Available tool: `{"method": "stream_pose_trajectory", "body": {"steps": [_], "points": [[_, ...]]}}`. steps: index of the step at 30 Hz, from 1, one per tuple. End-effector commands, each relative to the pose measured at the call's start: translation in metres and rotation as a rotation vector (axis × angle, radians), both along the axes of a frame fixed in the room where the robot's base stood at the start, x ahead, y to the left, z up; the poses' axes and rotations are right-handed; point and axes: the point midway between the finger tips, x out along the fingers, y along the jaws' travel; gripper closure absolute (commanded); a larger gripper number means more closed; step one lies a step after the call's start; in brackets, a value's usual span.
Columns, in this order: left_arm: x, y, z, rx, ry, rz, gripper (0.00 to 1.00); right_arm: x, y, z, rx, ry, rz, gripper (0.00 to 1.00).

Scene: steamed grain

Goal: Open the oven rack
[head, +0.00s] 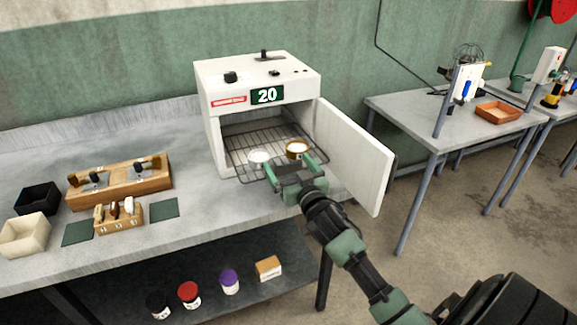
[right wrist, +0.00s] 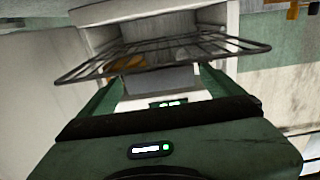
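The white oven (head: 213,115) stands on the grey table with its door (head: 350,155) swung open to the right. The wire rack (head: 240,158) sits in the oven chamber, its front edge sticking out a little. In the right wrist view the rack (right wrist: 170,48) crosses just beyond the open fingers (right wrist: 155,85). I cannot tell whether they touch it. My left gripper is not in view.
A wooden stand (head: 120,188), a black box (head: 38,198) and a cream box (head: 24,235) are on the table's left. Several jars, including a red one (head: 189,294), stand on the lower shelf. The open door stands close to my right arm.

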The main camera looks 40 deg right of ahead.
Motion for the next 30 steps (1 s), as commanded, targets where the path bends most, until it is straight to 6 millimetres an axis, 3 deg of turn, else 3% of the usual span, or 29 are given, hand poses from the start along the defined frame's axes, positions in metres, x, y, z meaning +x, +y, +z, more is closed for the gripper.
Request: {"method": "stream_pose_trajectory", "body": {"steps": [8, 21, 30], "points": [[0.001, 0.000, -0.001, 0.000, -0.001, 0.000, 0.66, -0.002, 0.001, -0.002, 0.000, 0.002, 0.001, 0.05], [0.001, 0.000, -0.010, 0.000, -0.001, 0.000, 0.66, -0.065, 0.016, -0.003, 0.002, 0.001, 0.000, 0.05], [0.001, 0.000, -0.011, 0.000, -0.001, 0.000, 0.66, -0.076, 0.018, 0.000, -0.001, 0.000, 0.000, 0.05]]}}
